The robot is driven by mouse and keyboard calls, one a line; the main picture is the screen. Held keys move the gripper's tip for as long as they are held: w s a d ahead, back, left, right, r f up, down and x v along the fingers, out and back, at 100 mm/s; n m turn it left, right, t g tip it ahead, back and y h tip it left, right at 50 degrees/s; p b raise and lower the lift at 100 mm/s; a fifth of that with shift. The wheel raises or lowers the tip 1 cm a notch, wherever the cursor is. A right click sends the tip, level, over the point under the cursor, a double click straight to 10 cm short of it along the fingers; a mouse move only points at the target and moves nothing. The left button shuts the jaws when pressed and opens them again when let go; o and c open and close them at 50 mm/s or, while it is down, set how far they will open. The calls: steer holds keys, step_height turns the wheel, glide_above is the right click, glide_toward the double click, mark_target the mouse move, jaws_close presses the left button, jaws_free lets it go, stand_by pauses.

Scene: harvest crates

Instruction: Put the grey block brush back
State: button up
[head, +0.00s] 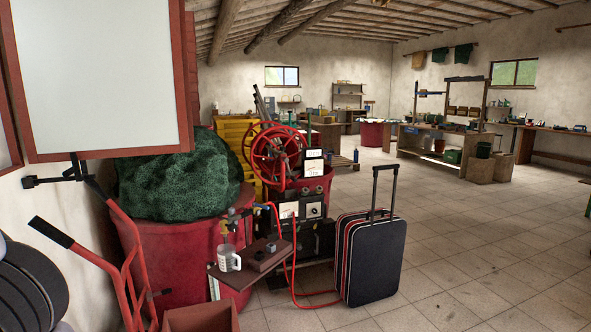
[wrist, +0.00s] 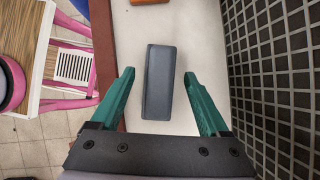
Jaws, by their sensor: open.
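A dark grey, long block with rounded corners (wrist: 159,95), which looks like the grey block brush, lies on a pale surface (wrist: 205,40) in the wrist view. My gripper (wrist: 158,73) is open, with one green finger on each side of the block. Whether the fingers are down at the block's height I cannot tell. Bristles are not visible. Neither my gripper nor this block can be made out in the head view.
In the wrist view a dark grid (wrist: 280,80) borders the pale surface on the right, and an orange-brown thing (wrist: 150,2) lies at the top edge. A pink-framed piece (wrist: 75,80) stands at left. In the head view a suitcase (head: 375,255) stands on open tiled floor.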

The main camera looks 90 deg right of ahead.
steer(key=d+r, duration=0.3)
steer(key=d, duration=0.1)
steer(key=shift+w+r, duration=0.2)
steer(key=shift+r, duration=0.2)
steer(key=d, duration=0.6)
steer(key=w+d, duration=0.1)
steer(key=d, duration=0.3)
steer(key=shift+w, duration=0.1)
steer(key=shift+s+a+r, duration=0.1)
steer(key=shift+s+r, duration=0.15)
steer(key=s+a+r+n+t+h, duration=0.1)
steer(key=s+n, duration=0.3)
steer(key=s, duration=0.4)
steer(key=s+a+r+n+t+h, duration=0.1)
steer(key=s+a+r+n+t, duration=0.1)
steer(key=s+a+n+t, duration=0.2)
steer(key=s+a+r+n+t+h, duration=0.2)
steer(key=s+a+n+t, duration=0.1)
steer(key=s, duration=0.8)
steer(key=shift+s+r+n, duration=0.15)
steer(key=shift+s+n, duration=0.15)
steer(key=shift+n, duration=0.5)
steer(key=shift+a, duration=0.1)
